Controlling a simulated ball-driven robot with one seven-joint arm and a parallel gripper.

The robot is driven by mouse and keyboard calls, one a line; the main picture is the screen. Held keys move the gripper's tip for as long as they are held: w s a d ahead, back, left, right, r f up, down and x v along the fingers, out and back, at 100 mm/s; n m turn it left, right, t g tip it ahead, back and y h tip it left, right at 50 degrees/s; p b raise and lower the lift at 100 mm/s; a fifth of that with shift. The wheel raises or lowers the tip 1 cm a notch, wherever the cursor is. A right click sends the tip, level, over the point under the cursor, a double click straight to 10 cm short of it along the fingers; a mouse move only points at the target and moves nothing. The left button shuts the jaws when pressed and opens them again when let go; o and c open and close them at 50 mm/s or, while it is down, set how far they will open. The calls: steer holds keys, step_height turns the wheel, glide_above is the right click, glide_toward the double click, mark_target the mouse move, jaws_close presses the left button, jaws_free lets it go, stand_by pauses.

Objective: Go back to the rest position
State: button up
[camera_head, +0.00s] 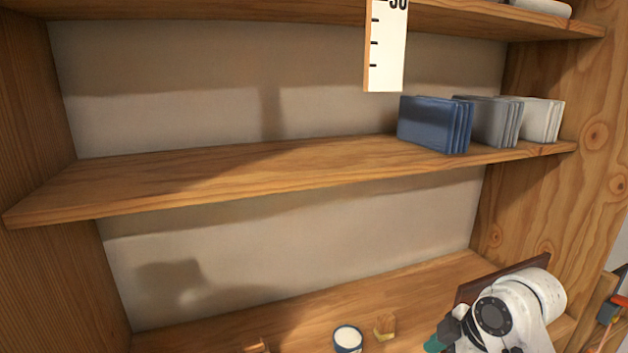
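My white arm (520,305) shows at the lower right, in front of the wooden shelf unit. A dark end with a teal part (438,343) sticks out to its left and seems to belong to my gripper. The bottom edge of the picture cuts it off, so I cannot tell whether the fingers are open or shut, or whether they hold anything. No piano keys show in this view.
A cup with white contents (347,338) and a small wooden block (384,326) stand left of my arm on the lowest board. A dark brown panel (490,284) is behind my arm. Blue slabs (430,122) and grey slabs (490,120) stand on the middle shelf (200,182). A ruler (386,50) hangs above.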

steer(key=s+a+f+m, duration=0.4)
steer(key=s+f+m, duration=0.4)
steer(key=s+f, duration=0.5)
steer(key=s+d+f+m+h, duration=0.1)
steer(key=s+d+f+m, duration=0.1)
steer(key=s, duration=0.5)
steer(key=s+d+f+m+g+h, duration=0.1)
steer(key=s+d+m+h, duration=0.1)
steer(key=s, duration=0.5)
steer(key=s+d+f+m+g+h, duration=0.1)
steer(key=s+d+f+m, duration=0.1)
steer(key=s+d, duration=0.3)
steer(key=shift+s+d+f+m+h, duration=0.25)
steer(key=shift+s+f+m+h, duration=0.1)
steer(key=shift+s+m, duration=0.55)
steer(key=shift+s, duration=0.1)
